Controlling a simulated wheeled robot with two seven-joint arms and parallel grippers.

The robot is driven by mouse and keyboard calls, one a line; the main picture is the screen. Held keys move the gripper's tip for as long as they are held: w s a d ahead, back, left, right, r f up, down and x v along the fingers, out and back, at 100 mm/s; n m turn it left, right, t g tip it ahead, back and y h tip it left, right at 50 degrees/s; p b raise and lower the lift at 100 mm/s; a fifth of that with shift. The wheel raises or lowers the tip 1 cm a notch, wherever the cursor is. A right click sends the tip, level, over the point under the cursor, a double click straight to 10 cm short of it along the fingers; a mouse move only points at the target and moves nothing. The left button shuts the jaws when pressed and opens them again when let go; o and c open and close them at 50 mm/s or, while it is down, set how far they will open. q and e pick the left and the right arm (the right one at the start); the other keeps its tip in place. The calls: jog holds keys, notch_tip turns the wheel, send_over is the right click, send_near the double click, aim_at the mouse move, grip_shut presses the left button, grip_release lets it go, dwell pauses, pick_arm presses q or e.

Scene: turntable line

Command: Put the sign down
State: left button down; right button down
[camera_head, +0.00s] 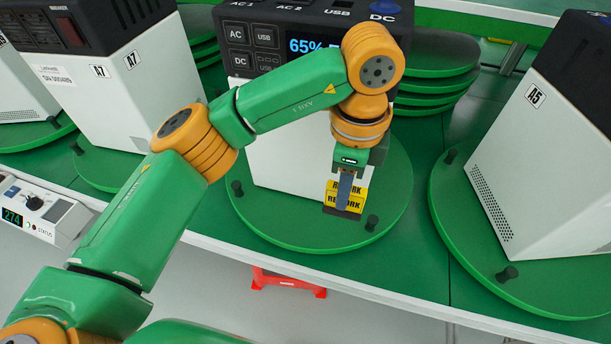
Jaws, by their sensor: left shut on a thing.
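A yellow sign (332,197) with dark lettering that reads in part "REWORK" is upright at the front of the middle turntable (290,237). Its dark base (342,213) is low, at or just above the green disc; I cannot tell whether it touches. My left gripper (345,190) comes down from above and is shut on the sign, covering the middle of its lettering. Behind it stands a white power station (270,165) with a black top and a display reading 65%, partly hidden by my left arm. My right gripper does not show.
A unit marked A7 (130,95) stands on a turntable at left, and one marked A5 (530,150) on a turntable at right (480,270). Short dark pegs (372,222) rise from the discs. A meter box (40,210) is at the left edge. Green discs (435,90) are stacked behind.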

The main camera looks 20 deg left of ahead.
pick_arm(q)
jog(key=a+f, duration=0.2)
jog(key=a, duration=0.1)
jog(key=w+a+f, duration=0.1)
jog(key=a+f, duration=0.2)
jog(key=a, duration=0.1)
jog(key=w+a+f, duration=0.1)
jog(key=a+f, duration=0.2)
jog(key=shift+w+a+f, duration=0.1)
jog(key=shift+a+f, duration=0.05)
jog(key=shift+a, duration=0.2)
notch_tip(320, 180, down, 3)
jog(key=shift+r+p, duration=0.2)
jog(key=shift+p, duration=0.5)
jog(key=shift+f, duration=0.45)
jog(key=c, duration=0.7)
grip_release()
jog(key=shift+c, duration=0.2)
